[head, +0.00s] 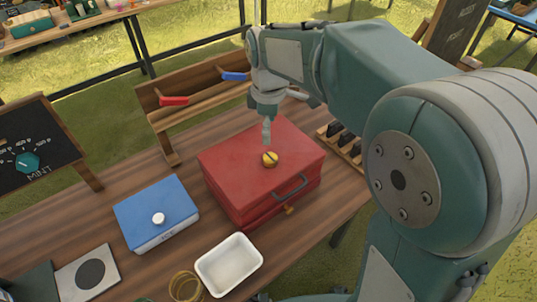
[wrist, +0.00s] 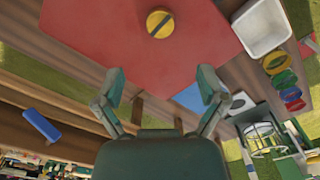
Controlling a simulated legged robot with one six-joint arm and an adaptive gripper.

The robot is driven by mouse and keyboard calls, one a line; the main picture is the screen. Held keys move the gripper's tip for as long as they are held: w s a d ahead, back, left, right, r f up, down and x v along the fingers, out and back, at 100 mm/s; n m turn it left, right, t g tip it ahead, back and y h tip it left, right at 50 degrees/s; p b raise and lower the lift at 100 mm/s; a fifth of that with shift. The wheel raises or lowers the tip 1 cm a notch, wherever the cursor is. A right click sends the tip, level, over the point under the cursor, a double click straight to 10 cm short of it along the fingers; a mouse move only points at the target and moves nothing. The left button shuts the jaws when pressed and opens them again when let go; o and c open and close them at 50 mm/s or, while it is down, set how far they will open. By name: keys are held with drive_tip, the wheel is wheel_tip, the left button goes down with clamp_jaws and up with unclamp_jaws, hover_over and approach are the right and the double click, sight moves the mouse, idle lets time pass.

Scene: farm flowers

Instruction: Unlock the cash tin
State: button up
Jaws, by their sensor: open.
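The red cash tin (head: 235,165) stands on the wooden table with its dark handle (head: 290,188) on the front side. A round yellow knob with a dark slot (head: 269,160) sits on its lid; the knob also shows in the wrist view (wrist: 160,23). A small orange-yellow piece (head: 289,210) sticks out low on the tin's front; I cannot tell if it is a key. My gripper (head: 267,140) is above the lid, just behind the knob. In the wrist view my fingers (wrist: 160,75) are spread apart with nothing between them, and the knob lies beyond their tips.
A blue-lidded box (head: 150,207) with a white knob and a white tray (head: 229,264) stand left and in front of the tin. A wooden rack (head: 190,112) holding a red and a blue piece is behind. A slotted wooden holder (head: 343,150) is close on the right.

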sight(270, 157)
wheel_tip(270, 157, down, 10)
drive_tip(key=shift+d+r, duration=0.1)
drive_tip(key=shift+d, duration=0.1)
drive_tip(key=c, duration=1.2)
